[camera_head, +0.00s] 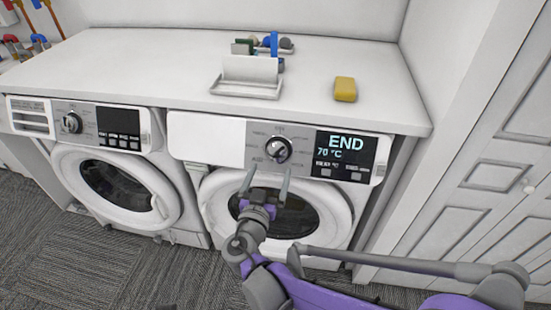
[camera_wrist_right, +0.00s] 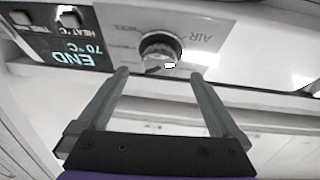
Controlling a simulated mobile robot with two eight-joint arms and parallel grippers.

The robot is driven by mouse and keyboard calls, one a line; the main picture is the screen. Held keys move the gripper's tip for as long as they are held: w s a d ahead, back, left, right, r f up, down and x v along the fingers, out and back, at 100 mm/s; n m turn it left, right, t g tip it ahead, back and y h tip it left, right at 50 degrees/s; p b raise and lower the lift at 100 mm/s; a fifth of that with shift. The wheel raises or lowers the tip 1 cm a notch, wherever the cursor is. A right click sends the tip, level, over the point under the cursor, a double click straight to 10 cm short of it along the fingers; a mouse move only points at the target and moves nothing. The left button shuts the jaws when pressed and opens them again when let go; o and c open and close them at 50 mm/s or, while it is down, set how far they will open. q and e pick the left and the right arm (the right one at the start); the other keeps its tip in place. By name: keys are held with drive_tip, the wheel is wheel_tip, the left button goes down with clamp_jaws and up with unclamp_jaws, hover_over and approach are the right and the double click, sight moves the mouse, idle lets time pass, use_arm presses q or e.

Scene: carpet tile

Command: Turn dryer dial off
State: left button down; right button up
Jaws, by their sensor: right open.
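The dryer (camera_head: 205,133) is the white front-loading machine on the right. Its silver dial (camera_head: 277,150) sits left of the dark display (camera_head: 343,152), which reads END and 70 °C. In the right wrist view the dial (camera_wrist_right: 160,52) is at top centre, with a printed scale including AIR and WOOL around it. My right gripper (camera_head: 267,177) is open and empty, in front of the dryer just below the dial. In the wrist view its fingertips (camera_wrist_right: 158,74) spread wider than the dial and appear apart from it. My left gripper is not in view.
A second front-loading machine (camera_head: 155,165) with its own dial (camera_head: 71,123) stands on the left. The white counter (camera_head: 150,62) above holds a white tray (camera_head: 245,90), small items and a yellow sponge (camera_head: 345,90). A white panelled door (camera_head: 480,175) bounds the right side.

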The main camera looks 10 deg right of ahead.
sight(279, 156)
drive_tip(key=x, duration=0.6)
drive_tip(key=shift+w+d, duration=0.2)
drive_tip(key=shift+w, duration=0.1)
drive_tip(key=c, duration=1.3)
drive_tip(key=shift+o, duration=0.2)
drive_tip(key=shift+n, duration=0.3)
drive_tip(key=n+y, duration=0.1)
drive_tip(key=n, duration=0.1)
drive_tip(key=n+y+p, duration=0.1)
drive_tip(key=n+y, duration=0.1)
drive_tip(key=n, duration=0.1)
drive_tip(key=shift+s+d+r+n+t+p, duration=0.1)
drive_tip(key=shift+d+n+t+p, duration=0.2)
drive_tip(key=shift+d+n+y+p, duration=0.15)
drive_tip(key=shift+n+y+p, duration=1.1)
drive_tip(key=shift+n, duration=1.45)
drive_tip(key=shift+y, duration=0.35)
